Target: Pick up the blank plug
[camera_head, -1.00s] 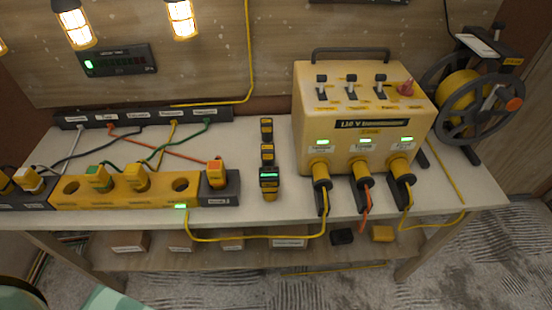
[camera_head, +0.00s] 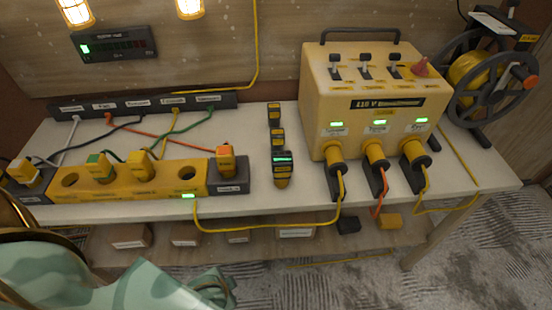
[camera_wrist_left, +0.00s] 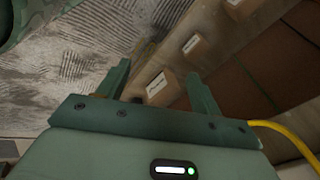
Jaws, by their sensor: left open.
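I cannot tell for certain which piece is the blank plug. In the head view a yellow power strip (camera_head: 130,187) on the bench holds a green-topped plug (camera_head: 100,167) and a yellow plug (camera_head: 139,166), with two open sockets. An orange-topped plug (camera_head: 225,160) stands in the dark block at its right end, and a white plug (camera_head: 25,174) at its left. A black block (camera_head: 348,225) and a yellow block (camera_head: 390,221) lie on the lower shelf. My left gripper (camera_wrist_left: 158,72) is open and empty, near the bench's front, pointing toward the shelf. My right gripper is not in view.
A yellow transformer box (camera_head: 370,100) with three plugged cables stands on the bench, beside a cable reel (camera_head: 485,75). Several small dark devices (camera_head: 280,160) stand between box and strip. Labelled cartons (camera_head: 131,236) sit on the lower shelf. A yellow cable (camera_head: 270,229) hangs over the front edge.

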